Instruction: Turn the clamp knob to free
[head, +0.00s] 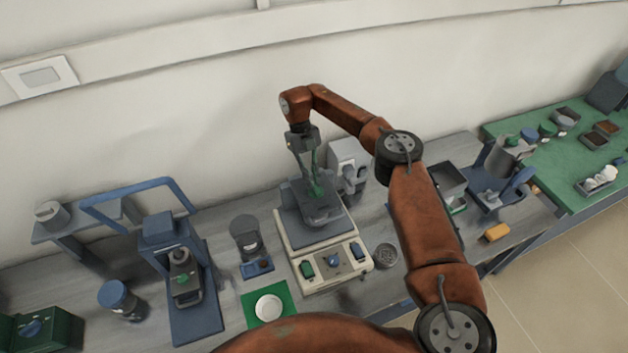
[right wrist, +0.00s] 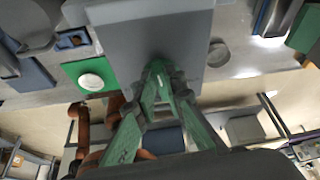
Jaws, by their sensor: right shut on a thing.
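A pale bench device (head: 322,262) with a dark grey upper part (head: 297,222) stands mid-bench. My right gripper (head: 318,190) reaches down from above onto the grey upper part, well behind the front panel. Its green fingers are shut on a small part there, which I take to be the clamp knob; the fingers hide it. In the right wrist view the fingertips (right wrist: 158,72) close together against the grey upper part (right wrist: 150,35). The knob's turn position cannot be seen. My left gripper is not in view.
A white dish on a green mat (head: 285,313) lies in front left of the device. A blue-framed stand (head: 190,310) is further left. A round grey container (head: 385,256) sits close on the right. A green-topped table (head: 560,165) stands far right.

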